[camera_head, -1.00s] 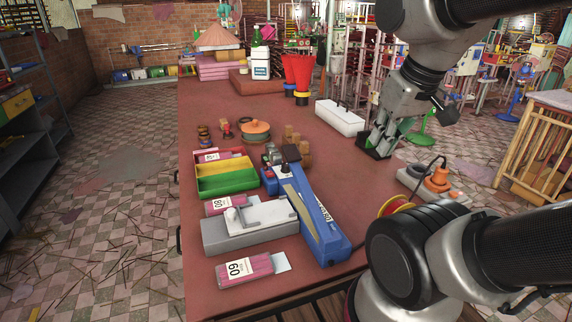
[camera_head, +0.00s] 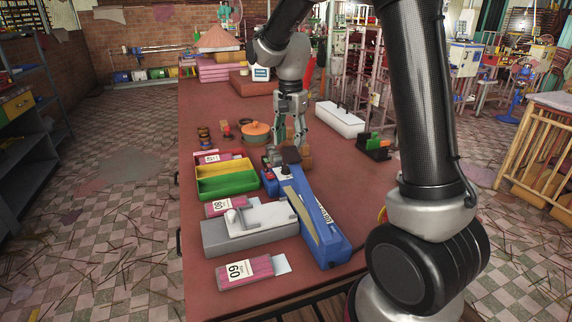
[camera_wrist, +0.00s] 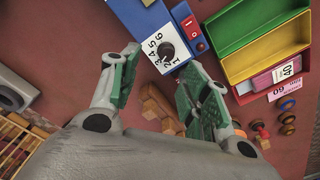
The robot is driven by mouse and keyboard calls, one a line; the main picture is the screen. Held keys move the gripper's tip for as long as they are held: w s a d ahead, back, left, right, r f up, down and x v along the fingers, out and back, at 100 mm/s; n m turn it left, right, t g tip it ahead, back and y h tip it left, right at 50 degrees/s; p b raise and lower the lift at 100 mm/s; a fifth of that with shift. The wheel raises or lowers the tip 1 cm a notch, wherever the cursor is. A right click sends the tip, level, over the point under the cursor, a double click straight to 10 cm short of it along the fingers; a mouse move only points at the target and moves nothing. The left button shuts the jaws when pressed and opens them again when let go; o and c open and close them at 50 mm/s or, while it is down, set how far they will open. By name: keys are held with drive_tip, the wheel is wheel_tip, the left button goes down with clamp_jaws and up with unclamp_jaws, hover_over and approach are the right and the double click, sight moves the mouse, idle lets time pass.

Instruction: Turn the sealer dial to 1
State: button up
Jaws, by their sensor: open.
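The blue sealer (camera_head: 318,222) lies lengthwise on the red table in the head view. In the wrist view its end (camera_wrist: 138,16) carries a white dial plate with several numerals and a dark round dial knob (camera_wrist: 166,50). The knob's exact setting is too small to tell; the numerals 1 and 2 show beside it. My gripper (camera_wrist: 152,72) is open and empty, its green-padded fingers on either side below the dial. In the head view my gripper (camera_head: 288,150) points down above the sealer's far end. It appears apart from the knob.
A red switch (camera_wrist: 198,47) sits beside the dial. The tray with green and yellow compartments (camera_head: 227,187) stands left of the sealer. Wooden blocks (camera_wrist: 158,108) lie close under my gripper. A white box (camera_head: 340,118) stands farther right on the table.

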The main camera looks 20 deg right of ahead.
sight(286, 165)
drive_tip(key=shift+w+a+f+m, duration=0.2)
drive_tip(key=shift+w+f, duration=0.15)
drive_tip(key=shift+f, duration=0.15)
drive_tip(key=shift+w+a+f+m, duration=0.15)
drive_tip(key=shift+w+f, duration=0.15)
drive_tip(key=shift+f, duration=0.2)
wheel_tip(286, 165, down, 8)
drive_tip(key=shift+r, duration=0.25)
clamp_jaws()
